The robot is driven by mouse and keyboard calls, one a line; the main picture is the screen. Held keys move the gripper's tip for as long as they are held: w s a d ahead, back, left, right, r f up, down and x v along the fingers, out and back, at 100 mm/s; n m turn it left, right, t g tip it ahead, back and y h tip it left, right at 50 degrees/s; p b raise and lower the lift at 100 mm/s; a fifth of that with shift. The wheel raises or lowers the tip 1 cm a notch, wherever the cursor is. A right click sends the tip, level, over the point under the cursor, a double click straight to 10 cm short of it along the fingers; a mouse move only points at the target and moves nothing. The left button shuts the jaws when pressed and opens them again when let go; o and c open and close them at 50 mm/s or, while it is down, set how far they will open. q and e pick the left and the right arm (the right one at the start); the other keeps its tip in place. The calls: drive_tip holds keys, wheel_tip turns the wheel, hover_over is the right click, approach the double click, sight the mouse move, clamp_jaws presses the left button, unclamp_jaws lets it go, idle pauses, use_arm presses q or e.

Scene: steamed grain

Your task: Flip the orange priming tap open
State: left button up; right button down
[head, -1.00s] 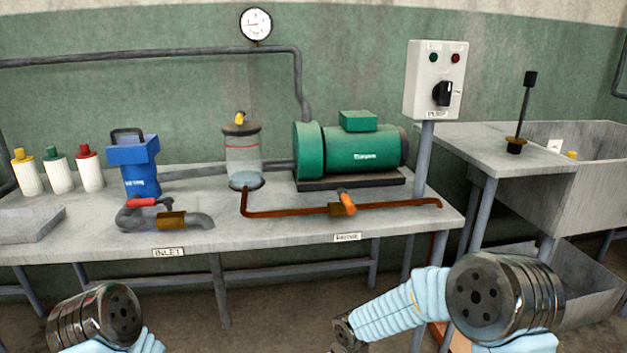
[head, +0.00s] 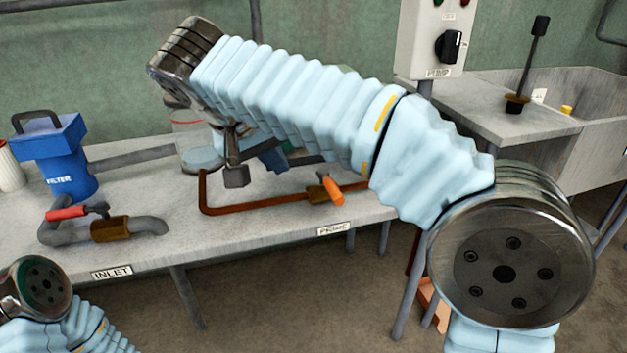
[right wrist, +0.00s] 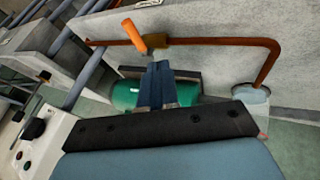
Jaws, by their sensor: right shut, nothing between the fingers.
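The orange tap handle (head: 332,190) sits on a brass valve body (head: 316,195) in the copper pipe (head: 240,208), above the PRIME label (head: 333,229). The handle lies slanted across the pipe line. In the right wrist view the orange handle (right wrist: 133,37) is just beyond and left of my right fingertips. My right gripper (head: 275,158) shows as dark blue fingers below my raised arm, left of the tap and apart from it. Its fingers (right wrist: 157,66) are shut and empty. My left arm shows at the lower left, but its gripper is out of view.
A blue filter (head: 62,165) and the inlet pipe with a red handle (head: 66,212) stand at the left. The glass vessel (head: 200,159) is partly hidden by my arm. The green pump (right wrist: 125,93) shows in the right wrist view. The bench front around the tap is clear.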

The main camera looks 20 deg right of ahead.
sight(330, 189)
drive_tip(key=shift+f, duration=0.1)
drive_tip(key=shift+w+d+f+b, duration=0.15)
drive_tip(key=shift+w+d+f, duration=0.45)
drive_tip(key=shift+d+f, duration=0.85)
drive_tip(key=shift+w+d+f+b, duration=0.15)
drive_tip(key=shift+w+d+f, duration=0.5)
drive_tip(key=shift+d+f, duration=0.75)
drive_tip(key=shift+w+d+f+b, duration=0.15)
drive_tip(key=shift+w+d+f, duration=0.45)
drive_tip(key=shift+d+f, duration=0.85)
